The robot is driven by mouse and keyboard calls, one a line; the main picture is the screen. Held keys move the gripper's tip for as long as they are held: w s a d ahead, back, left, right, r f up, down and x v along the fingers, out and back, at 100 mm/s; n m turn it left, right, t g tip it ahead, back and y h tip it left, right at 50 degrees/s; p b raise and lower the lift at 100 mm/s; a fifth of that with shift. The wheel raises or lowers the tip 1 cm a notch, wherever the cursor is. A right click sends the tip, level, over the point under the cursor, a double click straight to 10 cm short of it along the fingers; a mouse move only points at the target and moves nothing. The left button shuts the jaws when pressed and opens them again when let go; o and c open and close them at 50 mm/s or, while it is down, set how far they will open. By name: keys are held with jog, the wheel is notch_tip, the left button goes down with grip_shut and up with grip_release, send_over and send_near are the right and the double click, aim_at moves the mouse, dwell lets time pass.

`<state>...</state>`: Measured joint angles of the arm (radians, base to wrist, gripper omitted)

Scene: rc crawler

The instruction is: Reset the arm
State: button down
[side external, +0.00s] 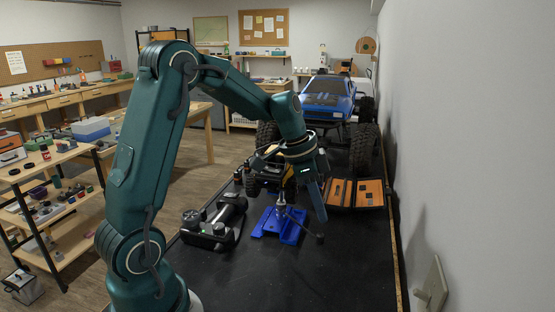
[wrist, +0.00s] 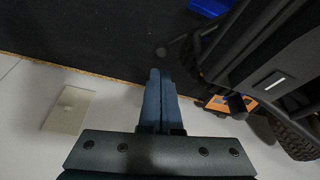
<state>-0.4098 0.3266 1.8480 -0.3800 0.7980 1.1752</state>
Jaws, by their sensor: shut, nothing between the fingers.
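My gripper (side external: 321,212) hangs from my teal arm with its fingers pointing down, above the black bench and between the blue stand and the orange case. In the wrist view its two blue-grey fingers (wrist: 160,72) lie together with nothing between them. The blue stand (side external: 292,234) is on the bench just left of the fingers, and a blue corner (wrist: 210,6) shows at the top of the wrist view. The crawler (side external: 326,94), with a blue body and big black tyres, stands behind my gripper. My wrist hides part of what lies behind it.
An open orange case (side external: 368,193) lies right of my gripper. A black device (side external: 208,232) sits on the left of the bench (side external: 310,282). A grey wall with a switch plate (side external: 432,284) runs along the right edge. The bench's front is clear.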

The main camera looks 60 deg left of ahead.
jog(key=s+d+r+m+t, duration=0.1)
jog(key=s+d+r+t, duration=0.1)
jog(key=s+d+r, duration=0.6)
jog(key=s+f+n+y, duration=0.1)
jog(key=s+f+n, duration=0.1)
jog(key=s+n, duration=0.5)
jog(key=shift+s+f+y, duration=0.3)
jog(key=shift+s+y, duration=0.1)
jog(key=shift+s, duration=0.7)
